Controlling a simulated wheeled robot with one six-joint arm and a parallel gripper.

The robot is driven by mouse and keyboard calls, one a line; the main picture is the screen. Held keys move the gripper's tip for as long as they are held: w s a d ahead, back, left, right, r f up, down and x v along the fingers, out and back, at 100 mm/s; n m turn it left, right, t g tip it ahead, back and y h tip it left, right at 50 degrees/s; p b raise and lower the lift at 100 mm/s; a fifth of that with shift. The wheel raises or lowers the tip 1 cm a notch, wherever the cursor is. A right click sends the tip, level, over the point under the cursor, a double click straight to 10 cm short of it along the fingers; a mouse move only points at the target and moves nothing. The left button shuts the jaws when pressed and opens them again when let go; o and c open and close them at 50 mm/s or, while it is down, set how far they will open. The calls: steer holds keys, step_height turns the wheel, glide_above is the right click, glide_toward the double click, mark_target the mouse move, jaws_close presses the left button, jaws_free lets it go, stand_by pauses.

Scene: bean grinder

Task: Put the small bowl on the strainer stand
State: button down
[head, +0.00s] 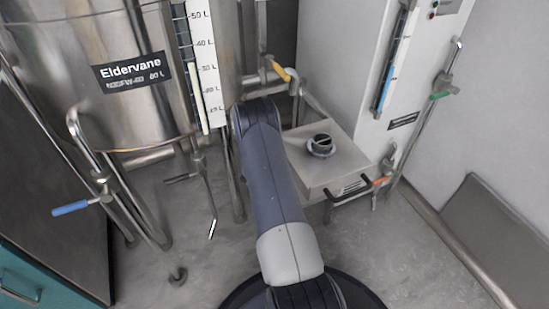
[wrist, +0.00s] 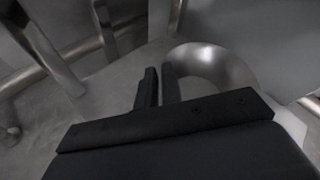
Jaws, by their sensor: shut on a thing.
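The small bowl (wrist: 215,65) is a shiny metal round shape in the wrist view, just beyond my fingertips and to their right. My gripper (wrist: 158,85) has its two dark fingers close together at the bowl's left edge, shut on its rim. In the head view my own arm hides the gripper and the bowl. I cannot make out a strainer stand for certain. A low metal box with a round dark collar (head: 321,145) on top stands right of my arm in the head view.
A large steel tank (head: 90,75) with a level scale stands at the left. Its pipes and a blue-handled valve (head: 78,207) reach toward the floor. A white cabinet (head: 405,75) with an orange-and-black handle area nearby stands at the right.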

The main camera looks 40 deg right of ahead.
steer(key=shift+f, duration=1.4)
steer(key=shift+f+b, duration=0.1)
steer(key=shift+b, duration=0.2)
steer(key=c, duration=1.6)
jaws_free()
steer(key=shift+o, duration=0.2)
